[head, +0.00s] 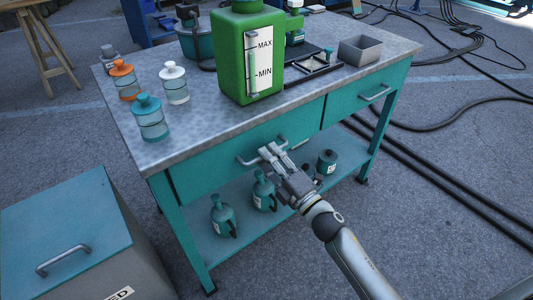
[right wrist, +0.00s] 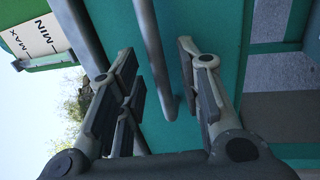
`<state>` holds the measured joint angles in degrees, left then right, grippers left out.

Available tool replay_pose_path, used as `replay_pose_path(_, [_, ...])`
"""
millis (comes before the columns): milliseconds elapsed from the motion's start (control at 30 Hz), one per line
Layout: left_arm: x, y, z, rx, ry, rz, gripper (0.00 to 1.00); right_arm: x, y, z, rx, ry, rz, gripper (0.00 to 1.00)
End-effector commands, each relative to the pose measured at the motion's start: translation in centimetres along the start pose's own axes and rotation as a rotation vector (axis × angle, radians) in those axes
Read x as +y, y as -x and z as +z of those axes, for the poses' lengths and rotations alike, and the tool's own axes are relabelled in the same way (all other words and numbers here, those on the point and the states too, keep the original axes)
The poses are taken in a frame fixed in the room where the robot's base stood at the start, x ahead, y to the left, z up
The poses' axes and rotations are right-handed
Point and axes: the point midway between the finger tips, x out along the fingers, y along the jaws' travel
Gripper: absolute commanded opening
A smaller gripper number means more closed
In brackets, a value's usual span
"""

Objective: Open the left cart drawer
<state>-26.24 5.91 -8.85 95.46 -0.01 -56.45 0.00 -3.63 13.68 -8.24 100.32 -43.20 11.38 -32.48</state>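The left cart drawer (head: 205,172) is a wide teal front under the cart's grey top, and it looks closed. Its grey bar handle (head: 247,162) is partly covered by my right gripper (head: 273,153). In the right wrist view the handle (right wrist: 151,40) runs down between the two fingers of my right gripper (right wrist: 158,85). The fingers are apart, with a gap visible on both sides of the bar. The teal drawer front (right wrist: 190,20) lies behind them. My left gripper is not in view.
The right drawer (head: 350,98) with its own handle (head: 375,93) is beside it. A green canister (head: 237,75) and several bottles stand on the top (head: 205,120). Teal jugs (head: 222,215) stand on the lower shelf. A teal-lidded box (head: 65,225) stands at left. Cables lie at right.

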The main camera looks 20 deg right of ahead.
Motion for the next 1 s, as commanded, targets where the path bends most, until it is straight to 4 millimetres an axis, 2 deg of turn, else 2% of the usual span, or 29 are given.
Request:
replay_pose_path(200, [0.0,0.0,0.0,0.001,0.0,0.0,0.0,0.0,-1.6,0.0,-0.001,-0.001,0.0,0.34])
replay_pose_path(500, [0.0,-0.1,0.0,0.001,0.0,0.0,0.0,-0.1,-1.8,0.0,-0.001,-0.002,-0.001,0.34])
replay_pose_path(767, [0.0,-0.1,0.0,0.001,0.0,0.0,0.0,-0.1,-1.8,0.0,-0.001,-0.002,-0.001,0.0])
replay_pose_path(1000, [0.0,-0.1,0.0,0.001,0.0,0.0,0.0,-0.1,-1.8,0.0,-0.001,-0.002,-0.001,0.0])
